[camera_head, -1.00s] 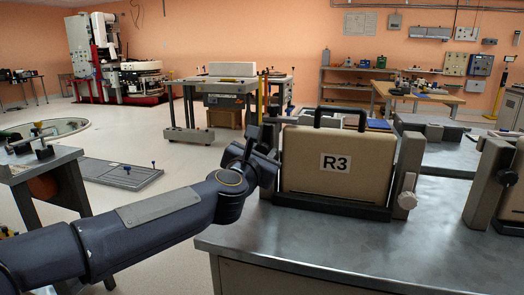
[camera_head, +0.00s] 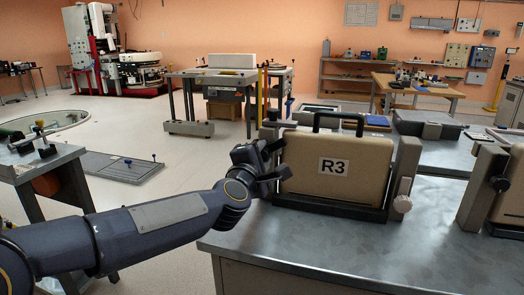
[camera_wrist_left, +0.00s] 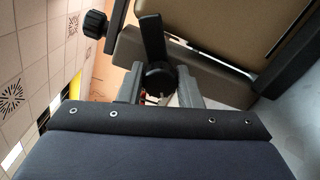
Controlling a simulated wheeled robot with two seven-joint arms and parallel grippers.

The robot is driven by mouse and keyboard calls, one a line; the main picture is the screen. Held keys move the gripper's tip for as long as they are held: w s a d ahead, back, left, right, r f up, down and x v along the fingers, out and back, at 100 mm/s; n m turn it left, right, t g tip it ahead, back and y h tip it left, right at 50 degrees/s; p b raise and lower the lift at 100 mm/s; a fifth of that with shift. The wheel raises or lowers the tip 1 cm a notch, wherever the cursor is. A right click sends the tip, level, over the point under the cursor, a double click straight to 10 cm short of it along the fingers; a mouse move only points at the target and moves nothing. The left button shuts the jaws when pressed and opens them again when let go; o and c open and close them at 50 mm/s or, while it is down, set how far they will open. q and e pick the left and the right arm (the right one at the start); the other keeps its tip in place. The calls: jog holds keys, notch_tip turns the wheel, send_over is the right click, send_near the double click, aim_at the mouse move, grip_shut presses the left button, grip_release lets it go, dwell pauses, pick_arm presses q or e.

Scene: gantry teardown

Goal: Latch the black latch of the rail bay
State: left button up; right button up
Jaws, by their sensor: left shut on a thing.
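The rail bay (camera_head: 330,207) is a dark cradle with grey side posts, and it holds a beige case marked R3 (camera_head: 333,182) upright. My left gripper (camera_head: 277,162) is at the bay's left post, beside the case. In the left wrist view the black latch (camera_wrist_left: 152,38) is a lever extending from a round hub toward the picture's top, across the grey post. My left gripper's fingers (camera_wrist_left: 160,88) are on either side of the hub, shut on the latch. In the head view my gripper hides the latch. My right gripper is not in view.
The metal bench top (camera_head: 330,250) in front is clear. A black knob (camera_wrist_left: 96,24) shows near the post in the left wrist view.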

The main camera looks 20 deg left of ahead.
pick_arm(q)
jog(key=m+p, duration=0.1)
jog(key=m, duration=0.3)
jog(key=shift+p, duration=0.4)
jog(key=shift+m+p, duration=0.45)
jog(key=shift+m, duration=0.75)
jog(key=shift+f, duration=0.1)
jog(key=o, duration=1)
jog(key=shift+c, duration=0.2)
jog(key=s, duration=0.8)
jog(key=shift+p, duration=0.4)
jog(key=shift+a, duration=0.15)
